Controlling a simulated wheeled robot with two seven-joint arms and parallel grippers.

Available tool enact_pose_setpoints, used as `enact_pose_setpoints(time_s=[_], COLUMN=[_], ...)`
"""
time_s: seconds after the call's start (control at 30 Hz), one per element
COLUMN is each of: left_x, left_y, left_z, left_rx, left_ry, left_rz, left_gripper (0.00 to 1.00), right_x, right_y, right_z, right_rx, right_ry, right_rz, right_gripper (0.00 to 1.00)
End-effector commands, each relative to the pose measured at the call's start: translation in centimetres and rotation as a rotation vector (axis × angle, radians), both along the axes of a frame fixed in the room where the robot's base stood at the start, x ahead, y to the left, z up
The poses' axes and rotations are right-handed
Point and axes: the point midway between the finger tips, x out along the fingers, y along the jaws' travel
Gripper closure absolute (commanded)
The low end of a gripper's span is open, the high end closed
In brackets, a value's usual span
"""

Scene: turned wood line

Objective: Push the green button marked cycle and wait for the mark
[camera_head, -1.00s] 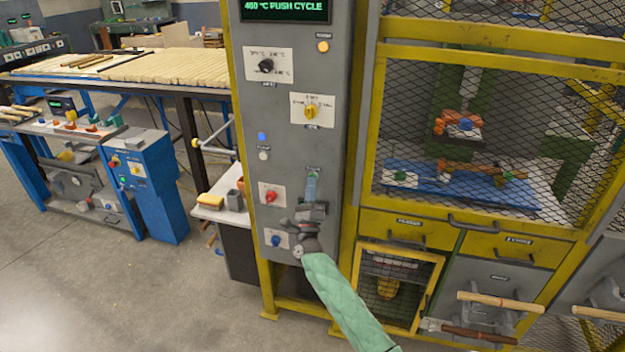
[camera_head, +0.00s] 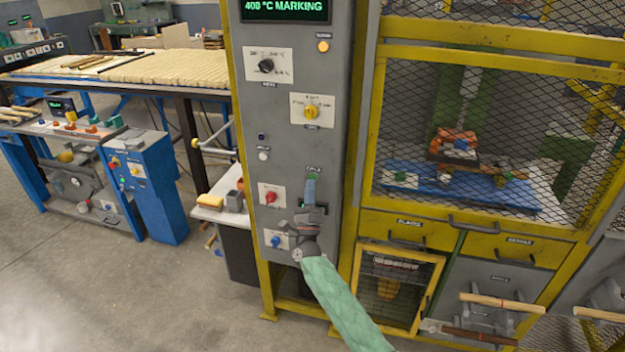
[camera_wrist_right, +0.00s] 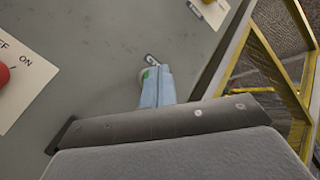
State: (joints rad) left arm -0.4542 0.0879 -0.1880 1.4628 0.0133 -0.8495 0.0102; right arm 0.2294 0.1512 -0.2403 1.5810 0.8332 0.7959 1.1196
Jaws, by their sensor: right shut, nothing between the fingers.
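The green cycle button (camera_head: 314,176) is on the grey control panel, mostly covered by the fingertips of my right gripper. In the right wrist view a sliver of the button (camera_wrist_right: 146,74) shows beside the pale blue fingertips. My right gripper (camera_head: 311,189) is shut and empty, its tips at the button; whether they touch it I cannot tell. It also shows in the right wrist view (camera_wrist_right: 156,86). The display (camera_head: 286,10) above reads "400 °C MARKING". My left gripper is not in view.
The panel also holds a red knob (camera_head: 270,197), a yellow knob (camera_head: 311,112), a black knob (camera_head: 266,65) and a blue knob (camera_head: 277,241). A yellow-framed mesh guard (camera_head: 500,130) stands to the right. Tools with wooden handles (camera_head: 500,300) hang at lower right.

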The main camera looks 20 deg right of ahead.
Motion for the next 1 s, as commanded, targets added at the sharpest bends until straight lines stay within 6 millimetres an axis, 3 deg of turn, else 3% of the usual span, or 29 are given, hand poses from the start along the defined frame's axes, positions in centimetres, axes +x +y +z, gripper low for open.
enact_pose_setpoints(time_s=[0.47, 1.0], left_x=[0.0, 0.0], left_y=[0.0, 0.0], left_z=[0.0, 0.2], left_rx=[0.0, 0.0], left_ry=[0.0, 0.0], left_rz=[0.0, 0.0], left_gripper=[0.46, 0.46], right_x=[-0.4, -3.8], right_y=[0.3, 2.6], right_z=[0.0, 0.0], right_rx=[0.001, 0.0], right_ry=[0.0, 0.0], right_rz=[0.001, 0.001], right_gripper=[1.0, 1.0])
